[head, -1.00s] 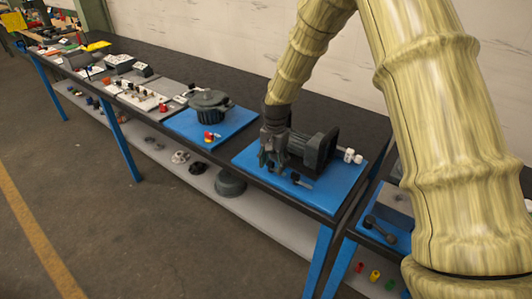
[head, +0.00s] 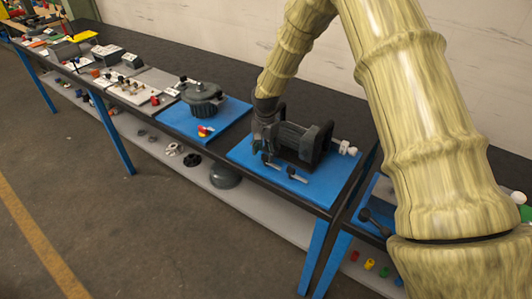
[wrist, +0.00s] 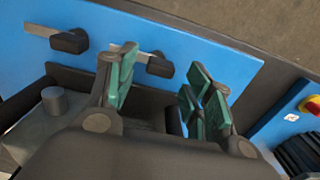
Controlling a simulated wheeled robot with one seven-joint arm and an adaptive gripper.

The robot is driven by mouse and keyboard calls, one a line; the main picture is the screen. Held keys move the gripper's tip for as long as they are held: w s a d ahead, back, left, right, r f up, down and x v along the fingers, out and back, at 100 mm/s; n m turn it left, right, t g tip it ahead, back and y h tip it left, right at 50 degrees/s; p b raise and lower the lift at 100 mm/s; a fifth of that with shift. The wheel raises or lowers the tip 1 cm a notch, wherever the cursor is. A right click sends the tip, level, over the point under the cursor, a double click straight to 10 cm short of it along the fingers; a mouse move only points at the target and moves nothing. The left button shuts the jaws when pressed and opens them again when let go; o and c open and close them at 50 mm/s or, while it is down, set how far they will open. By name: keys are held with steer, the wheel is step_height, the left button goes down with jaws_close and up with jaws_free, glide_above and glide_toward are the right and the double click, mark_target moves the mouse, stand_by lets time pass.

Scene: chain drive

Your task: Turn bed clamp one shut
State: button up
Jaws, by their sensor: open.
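Two small bed clamp levers with black hubs and grey handles sit on the blue plate (head: 335,187) in front of the dark motor (head: 310,140). One lever (head: 268,161) is just below my gripper (head: 262,138) in the head view; the other (head: 297,175) is to its right. Which is clamp one is not marked. In the wrist view, one lever (wrist: 157,64) lies beyond my open, green-padded fingers (wrist: 163,92), its handle partly behind the left finger. The other lever (wrist: 68,41) is at upper left. Nothing shows between the fingers.
The motor's dark body lies close under my gripper. A blue plate with a round dark housing (head: 203,98) and a red-and-yellow button (head: 204,131) stands to the left. Another bench section with a dark lever (head: 375,221) is at right. The floor in front is clear.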

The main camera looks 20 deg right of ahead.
steer(key=shift+f+p, duration=0.3)
steer(key=shift+f, duration=0.95)
steer(key=shift+c, duration=0.2)
steer(key=c, duration=1)
